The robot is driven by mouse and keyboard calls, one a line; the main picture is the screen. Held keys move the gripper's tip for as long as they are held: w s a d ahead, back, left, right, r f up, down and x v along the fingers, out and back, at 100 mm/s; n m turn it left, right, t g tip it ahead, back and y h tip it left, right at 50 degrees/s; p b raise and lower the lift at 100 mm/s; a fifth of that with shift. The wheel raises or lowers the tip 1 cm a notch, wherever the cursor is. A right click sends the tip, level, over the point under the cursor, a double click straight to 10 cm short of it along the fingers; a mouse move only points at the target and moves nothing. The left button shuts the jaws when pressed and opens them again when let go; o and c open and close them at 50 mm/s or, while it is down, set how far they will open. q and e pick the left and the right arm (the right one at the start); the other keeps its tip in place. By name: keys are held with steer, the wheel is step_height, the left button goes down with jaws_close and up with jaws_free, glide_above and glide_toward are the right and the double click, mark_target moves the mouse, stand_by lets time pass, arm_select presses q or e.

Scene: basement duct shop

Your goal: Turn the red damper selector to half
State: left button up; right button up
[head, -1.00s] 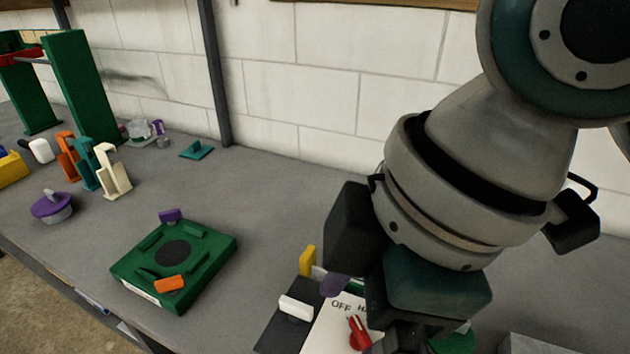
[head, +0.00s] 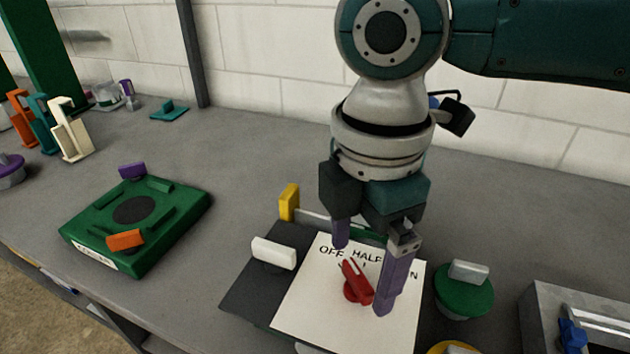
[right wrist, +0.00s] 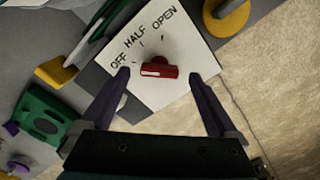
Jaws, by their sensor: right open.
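The red damper selector (head: 357,283) sits on a white plate (head: 310,312) lettered OFF, HALF and OPEN. It also shows in the right wrist view (right wrist: 160,71), where the end with a white mark points toward the OFF side. My right gripper (head: 362,279) is open and points down, with one purple finger on each side of the selector. In the right wrist view its fingertips (right wrist: 160,75) have the selector between them with gaps on both sides. I cannot tell how far the tips are above the plate. My left gripper is not in view.
A green round knob (head: 464,296) and a grey box (head: 540,310) stand to the right. A green fixture (head: 165,245) is further left, with bare bench between.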

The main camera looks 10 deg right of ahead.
steer(key=shift+f, duration=0.9)
steer(key=c, duration=1.4)
steer(key=shift+r+m+p, duration=0.2)
steer(key=shift+m+p, duration=0.5)
steer(key=shift+p, duration=0.1)
steer(key=shift+m+p, duration=1.05)
steer(key=shift+m, duration=0.05)
steer(key=shift+m+p, duration=0.9)
steer(key=shift+m, duration=0.3)
steer(key=shift+f+m+p, duration=0.1)
steer(key=shift+m+p, duration=0.65)
steer(key=shift+m, duration=0.65)
